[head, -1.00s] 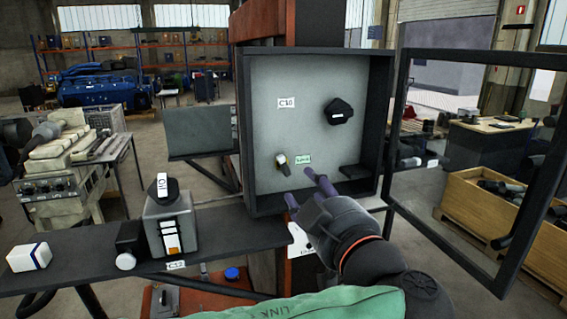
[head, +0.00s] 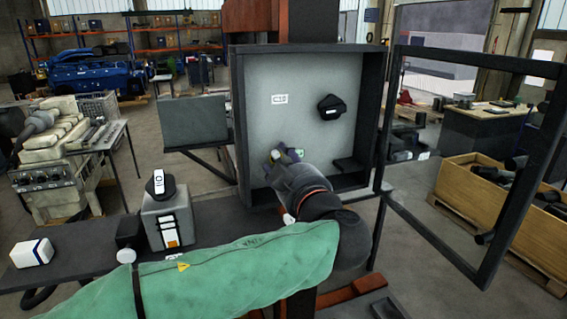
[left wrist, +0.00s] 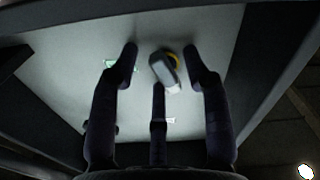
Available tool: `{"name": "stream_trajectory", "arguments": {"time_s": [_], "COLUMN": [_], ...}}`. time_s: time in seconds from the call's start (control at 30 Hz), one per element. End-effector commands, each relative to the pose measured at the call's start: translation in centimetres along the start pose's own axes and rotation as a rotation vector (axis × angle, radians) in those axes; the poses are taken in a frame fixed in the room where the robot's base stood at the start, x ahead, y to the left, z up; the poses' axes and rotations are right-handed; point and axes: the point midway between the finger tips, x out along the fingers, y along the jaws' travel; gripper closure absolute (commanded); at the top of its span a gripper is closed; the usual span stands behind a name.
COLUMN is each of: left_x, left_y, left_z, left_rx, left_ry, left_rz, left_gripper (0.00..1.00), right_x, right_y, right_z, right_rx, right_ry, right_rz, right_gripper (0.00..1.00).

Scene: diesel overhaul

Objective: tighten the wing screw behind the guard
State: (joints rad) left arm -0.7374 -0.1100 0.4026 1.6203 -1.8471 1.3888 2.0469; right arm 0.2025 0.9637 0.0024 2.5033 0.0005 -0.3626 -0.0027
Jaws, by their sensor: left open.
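The wing screw (left wrist: 165,72), a small grey-white wing with a yellow ring at its base, is on the light back panel of the open box (head: 237,125). In the left wrist view it lies between the spread fingertips of my left gripper (left wrist: 160,60), nearer the right finger; I cannot tell whether they touch. In the head view my left gripper (head: 280,158) reaches into the lower part of the box and mostly hides the screw. The guard, seemingly the dark hinged frame (head: 448,54), stands swung open at the right. My right gripper is out of view.
A black knob (head: 331,107) and a white label (head: 279,99) are on the panel above. A dark block (head: 349,168) sits in the box's lower right corner. A shelf (head: 85,240) at left holds a grey switch box (head: 167,222) and a white block (head: 32,253).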

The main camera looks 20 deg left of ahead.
Motion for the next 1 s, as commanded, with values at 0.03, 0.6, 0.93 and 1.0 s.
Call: {"name": "stream_trajectory", "arguments": {"time_s": [0.03,0.6,0.93,1.0], "left_x": [0.0,0.0,0.0,0.0], "left_y": [0.0,-0.1,-0.2,-0.3], "left_z": [0.0,0.1,0.5,0.5], "left_rx": [0.0,0.016,0.182,0.24], "left_ry": [0.0,0.0,0.0,0.0], "left_rz": [0.0,-0.001,0.0,0.0], "left_gripper": [0.52,1.0,1.0,1.0], "right_x": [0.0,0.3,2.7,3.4], "right_y": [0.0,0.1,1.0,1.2], "right_z": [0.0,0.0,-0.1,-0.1], "right_rx": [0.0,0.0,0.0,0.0], "right_ry": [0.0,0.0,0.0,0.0], "right_rz": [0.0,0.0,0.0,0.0], "right_gripper": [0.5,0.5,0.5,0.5]}}
